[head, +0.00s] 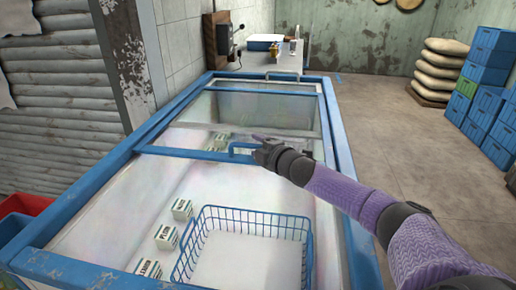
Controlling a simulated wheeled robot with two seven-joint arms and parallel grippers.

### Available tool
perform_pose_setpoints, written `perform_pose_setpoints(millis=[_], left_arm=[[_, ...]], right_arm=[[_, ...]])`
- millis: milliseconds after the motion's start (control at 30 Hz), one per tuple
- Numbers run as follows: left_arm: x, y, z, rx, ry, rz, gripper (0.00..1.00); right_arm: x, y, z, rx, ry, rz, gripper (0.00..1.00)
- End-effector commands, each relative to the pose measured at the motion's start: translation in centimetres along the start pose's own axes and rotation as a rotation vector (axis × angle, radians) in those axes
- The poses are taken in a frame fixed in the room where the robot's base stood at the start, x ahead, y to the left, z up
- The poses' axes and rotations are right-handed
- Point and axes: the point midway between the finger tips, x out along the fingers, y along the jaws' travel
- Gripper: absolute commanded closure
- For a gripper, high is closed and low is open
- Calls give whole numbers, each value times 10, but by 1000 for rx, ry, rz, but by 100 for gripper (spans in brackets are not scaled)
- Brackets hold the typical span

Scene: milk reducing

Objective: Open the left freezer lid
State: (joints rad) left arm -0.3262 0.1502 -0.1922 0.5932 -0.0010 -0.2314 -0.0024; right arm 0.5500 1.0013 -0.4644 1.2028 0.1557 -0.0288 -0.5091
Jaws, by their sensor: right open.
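The chest freezer (88,187) has a worn blue frame and stretches away from me in the head view. A sliding glass lid (150,180) with a blue cross bar (185,152) lies over it. A blue loop handle (238,144) stands up from the bar near the middle. My right gripper (262,146) is dark and open, at the right end of this handle. Its fingers are small and partly hidden by the wrist, so I cannot tell whether they touch or straddle the handle. My left gripper is out of view.
A blue wire basket (302,225) and several white cartons (167,237) sit inside the freezer. A counter (275,62) stands beyond it. Blue crates (484,75) and stacked sacks (437,72) stand at the right. The floor (400,130) between is clear.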

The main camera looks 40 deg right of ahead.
Motion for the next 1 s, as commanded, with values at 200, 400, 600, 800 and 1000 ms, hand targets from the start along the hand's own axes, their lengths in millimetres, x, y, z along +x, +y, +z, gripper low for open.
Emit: perform_pose_setpoints(millis=[200, 400, 600, 800, 1000], left_arm=[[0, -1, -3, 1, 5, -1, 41], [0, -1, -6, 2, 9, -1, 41], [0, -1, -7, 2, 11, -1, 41], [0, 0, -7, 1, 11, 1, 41], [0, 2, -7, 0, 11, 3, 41]], right_arm=[[0, 0, 0, 1, 0, 0, 60], [0, 0, 0, 1, 1, 0, 100], [0, 0, 0, 1, 1, 0, 100], [0, 0, 0, 1, 1, 0, 100], [0, 0, 0, 1, 1, -1, 100]])
